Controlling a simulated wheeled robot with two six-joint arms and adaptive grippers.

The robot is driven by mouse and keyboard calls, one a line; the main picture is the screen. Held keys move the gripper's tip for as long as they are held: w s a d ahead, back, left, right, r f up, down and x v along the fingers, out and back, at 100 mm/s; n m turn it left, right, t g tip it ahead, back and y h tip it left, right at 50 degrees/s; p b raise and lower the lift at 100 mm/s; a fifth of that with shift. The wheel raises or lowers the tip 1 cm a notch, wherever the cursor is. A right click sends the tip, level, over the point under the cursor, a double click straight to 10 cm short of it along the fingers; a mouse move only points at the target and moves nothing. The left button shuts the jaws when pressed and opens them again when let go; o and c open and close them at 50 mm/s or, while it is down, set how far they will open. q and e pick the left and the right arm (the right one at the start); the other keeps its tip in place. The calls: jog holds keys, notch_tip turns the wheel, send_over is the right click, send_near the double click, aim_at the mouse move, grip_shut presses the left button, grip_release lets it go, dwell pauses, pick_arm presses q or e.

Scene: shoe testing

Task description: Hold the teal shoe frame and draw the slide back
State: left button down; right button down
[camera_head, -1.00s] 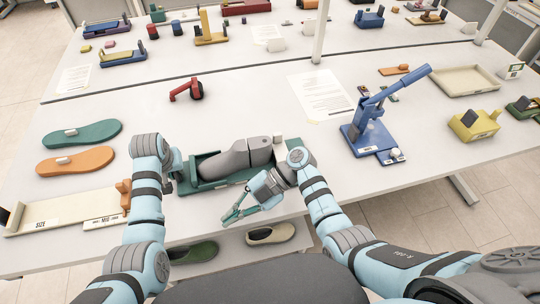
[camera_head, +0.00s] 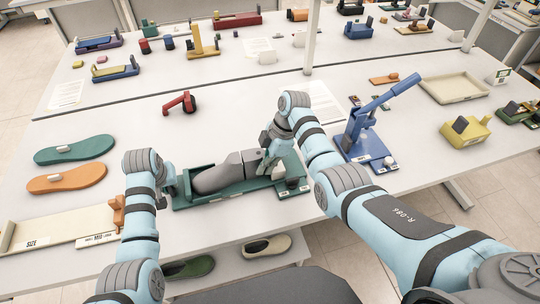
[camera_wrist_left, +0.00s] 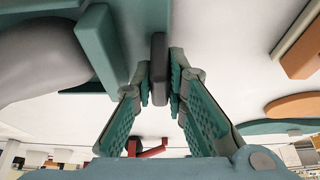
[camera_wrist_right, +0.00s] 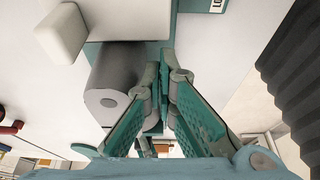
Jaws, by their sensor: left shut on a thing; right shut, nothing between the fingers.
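The teal shoe frame (camera_head: 213,201) lies near the table's front edge, with a grey foot form (camera_head: 217,178) on it. A white block (camera_head: 278,172) and a dark knob (camera_head: 292,183) sit at its right end. My left gripper (camera_head: 173,187) is at the frame's left end, shut on a dark grey tab, which shows between its fingertips in the left wrist view (camera_wrist_left: 158,62). My right gripper (camera_head: 268,168) is shut and empty over the right part of the frame. In the right wrist view its fingertips (camera_wrist_right: 164,82) are beside a grey cylindrical end (camera_wrist_right: 112,95); contact is unclear.
A blue lever press (camera_head: 362,140) stands right of the frame. A red tool (camera_head: 180,103) lies behind it. Green (camera_head: 85,147) and orange (camera_head: 70,178) insoles and a cream size gauge (camera_head: 65,222) lie to the left. Shoes (camera_head: 262,247) rest below the table edge.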

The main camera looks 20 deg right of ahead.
aim_at(276, 170)
jog(key=shift+a+f, duration=0.1)
jog(key=shift+f, duration=0.35)
jog(key=shift+d, duration=1.8)
jog(key=shift+r, duration=0.1)
pick_arm(q)
jog(key=c, duration=1.5)
grip_release()
pick_arm(e)
jog(key=v, duration=0.9)
jog(key=shift+r, duration=0.4)
jog(key=shift+d, duration=0.15)
